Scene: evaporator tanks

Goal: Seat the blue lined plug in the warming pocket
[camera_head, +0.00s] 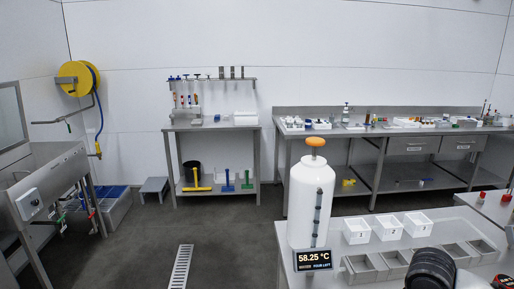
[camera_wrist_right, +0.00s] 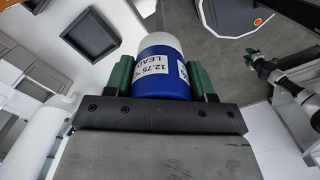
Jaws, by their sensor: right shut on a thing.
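The blue lined plug (camera_wrist_right: 162,75) shows in the right wrist view, a blue cylinder with a pale rounded end and white labels, one reading "12.75" and "LEAD". My right gripper (camera_wrist_right: 164,80) is shut on it, with a green finger pad on each side. In the head view a dark rounded part, probably of my right arm, covers the lower right corner; the plug is not visible there. Open metal pockets (camera_head: 361,268) line the near bench. I cannot tell which one, if any, is the warming pocket.
A white tank (camera_head: 302,205) with an orange knob (camera_head: 316,141) stands on the near bench (camera_head: 458,214), beside a display (camera_head: 313,260) reading 58.25 °C. Numbered white tubs (camera_head: 357,231) stand behind the pockets. A cluttered bench (camera_head: 355,129) runs along the back wall. Floor at left is mostly open.

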